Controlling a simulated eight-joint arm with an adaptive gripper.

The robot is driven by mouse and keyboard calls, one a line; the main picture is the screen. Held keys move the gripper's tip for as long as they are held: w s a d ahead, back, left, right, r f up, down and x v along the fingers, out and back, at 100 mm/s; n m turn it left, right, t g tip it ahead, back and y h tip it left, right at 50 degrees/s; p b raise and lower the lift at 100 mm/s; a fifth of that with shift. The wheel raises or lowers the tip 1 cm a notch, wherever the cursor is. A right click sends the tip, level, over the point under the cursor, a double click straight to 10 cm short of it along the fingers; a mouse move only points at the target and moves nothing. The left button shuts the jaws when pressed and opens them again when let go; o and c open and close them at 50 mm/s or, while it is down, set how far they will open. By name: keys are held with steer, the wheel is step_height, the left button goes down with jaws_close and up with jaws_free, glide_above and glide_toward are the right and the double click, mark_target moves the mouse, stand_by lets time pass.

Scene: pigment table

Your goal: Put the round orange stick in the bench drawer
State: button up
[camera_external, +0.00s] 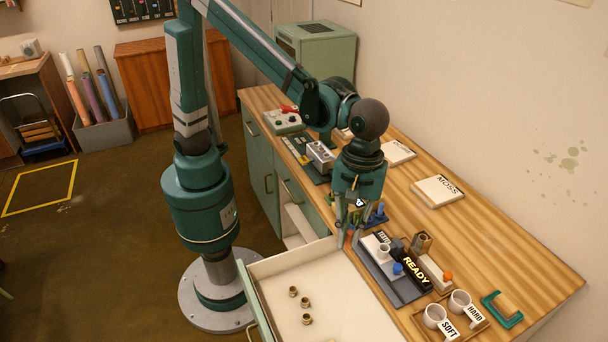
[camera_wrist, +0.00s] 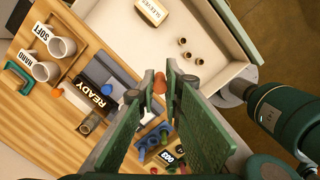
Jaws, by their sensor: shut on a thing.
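My gripper (camera_external: 349,241) points down over the bench near the inner edge of the open drawer. Its fingers are shut on the round orange stick, whose orange-red end (camera_wrist: 159,83) shows between the fingertips in the wrist view. The rest of the stick is hidden by the fingers. The bench drawer (camera_external: 262,267) is pulled out, with its pale interior facing up. Several small brass rings (camera_external: 306,303) lie in it. In the wrist view the drawer (camera_wrist: 222,77) is just beyond the fingertips.
A small rack with blue and green pieces (camera_wrist: 152,140) is beside the gripper. A tray with the READY sign (camera_external: 415,272) stands right of it, with another orange piece (camera_external: 448,276) nearby. Cups (camera_external: 460,301) stand at the front right. Much of the drawer floor is clear.

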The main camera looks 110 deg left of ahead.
steer(key=shift+s+d+f, duration=0.1)
steer(key=shift+d+f, duration=0.05)
steer(key=shift+d, duration=0.3)
glide_above(337, 316)
step_height(337, 316, down, 23)
steer(key=shift+a+f, duration=0.2)
steer(key=shift+a, duration=0.15)
steer(key=shift+f, duration=0.1)
steer(key=shift+f+b, duration=0.7)
steer(key=shift+f, duration=2.3)
steer(key=shift+f+b, duration=0.45)
steer(key=shift+f, duration=1.45)
steer(key=shift+f, duration=0.15)
steer(key=o, duration=0.8)
steer(key=shift+c, duration=0.2)
